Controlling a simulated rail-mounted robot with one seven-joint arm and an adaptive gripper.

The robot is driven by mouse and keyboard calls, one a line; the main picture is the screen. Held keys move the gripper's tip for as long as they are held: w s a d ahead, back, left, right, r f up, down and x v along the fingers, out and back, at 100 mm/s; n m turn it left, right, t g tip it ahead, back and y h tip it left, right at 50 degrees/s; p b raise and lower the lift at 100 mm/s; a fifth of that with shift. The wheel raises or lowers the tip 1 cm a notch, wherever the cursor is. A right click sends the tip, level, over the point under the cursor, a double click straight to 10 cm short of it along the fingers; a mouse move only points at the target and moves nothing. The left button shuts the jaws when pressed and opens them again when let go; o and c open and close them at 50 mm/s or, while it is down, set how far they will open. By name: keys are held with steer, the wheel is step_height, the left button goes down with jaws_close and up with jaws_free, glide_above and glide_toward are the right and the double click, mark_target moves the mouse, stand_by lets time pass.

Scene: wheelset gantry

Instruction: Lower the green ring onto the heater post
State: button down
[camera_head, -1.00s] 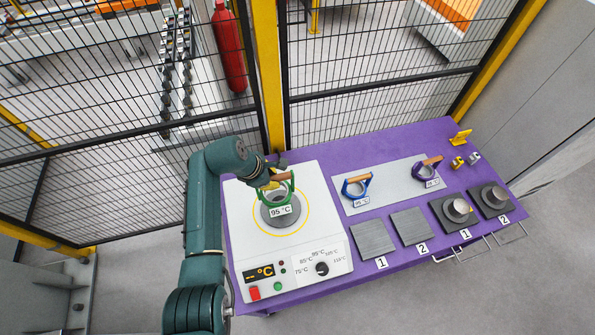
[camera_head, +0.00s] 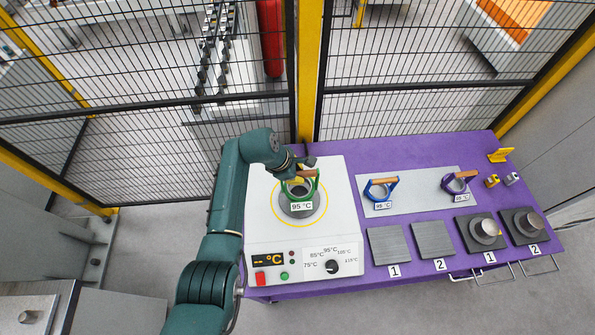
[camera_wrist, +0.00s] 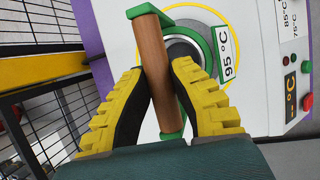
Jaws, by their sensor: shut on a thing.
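The green ring (camera_head: 316,190) has a brown wooden handle and a 95 °C tag, and shows at the heater in the head view. In the wrist view the yellow-toothed fingers of my gripper (camera_wrist: 160,88) are shut on the brown handle (camera_wrist: 153,62), with part of the green frame (camera_wrist: 174,132) beyond it. The heater post (camera_head: 299,208) is a dark round part inside a yellow circle on the white heater (camera_head: 262,222). The ring is over the post; I cannot tell whether it touches or how far down it sits.
A blue ring (camera_head: 380,190) and a purple ring (camera_head: 458,183) stand on a grey plate (camera_head: 417,200) to the right. Flat plates (camera_head: 389,245) and dark blocks with metal posts (camera_head: 484,232) line the purple table's (camera_head: 350,279) front. A mesh fence (camera_head: 420,105) stands behind.

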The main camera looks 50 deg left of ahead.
steer(key=shift+f, duration=0.55)
steer(key=shift+p, duration=0.3)
stand_by(1.3)
steer(key=shift+f+b, duration=2.3)
steer(key=shift+f, duration=0.55)
steer(key=c, duration=1)
jaws_free()
steer(key=v, duration=1.2)
